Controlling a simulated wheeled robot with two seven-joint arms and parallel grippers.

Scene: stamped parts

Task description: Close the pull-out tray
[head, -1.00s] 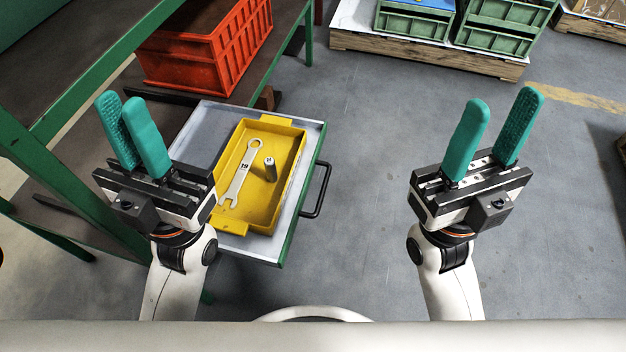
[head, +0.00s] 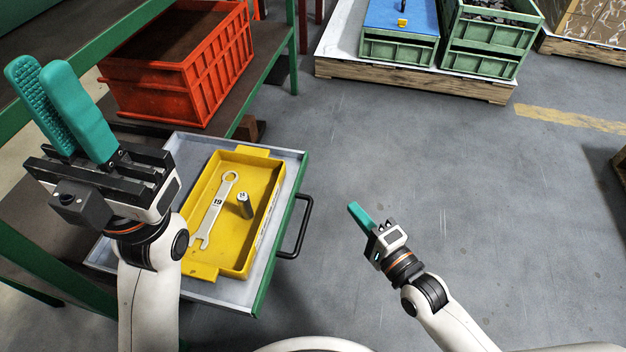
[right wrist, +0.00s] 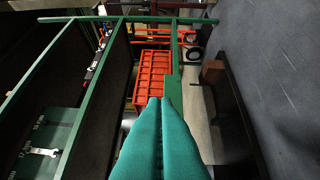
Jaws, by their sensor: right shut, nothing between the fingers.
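The pull-out tray (head: 270,292) is a grey drawer with a green front edge, standing out from under the workbench in the head view. Its black bar handle (head: 300,228) is on the right side. A yellow bin (head: 262,215) inside holds a wrench (head: 215,212) marked 19 and a small metal cylinder (head: 245,206). My left gripper (head: 42,68) is open and empty, left of the tray; its wrist covers part of the tray's left side. My right gripper (head: 354,206) is shut and empty, right of the handle and apart from it. Its shut teal fingers show in the right wrist view (right wrist: 160,105).
A red crate (head: 200,85) sits on the green-framed bench (head: 250,122) behind the tray. It also shows in the right wrist view (right wrist: 150,75). Green crates (head: 400,50) stand on a pallet at the back. The floor right of the tray is clear.

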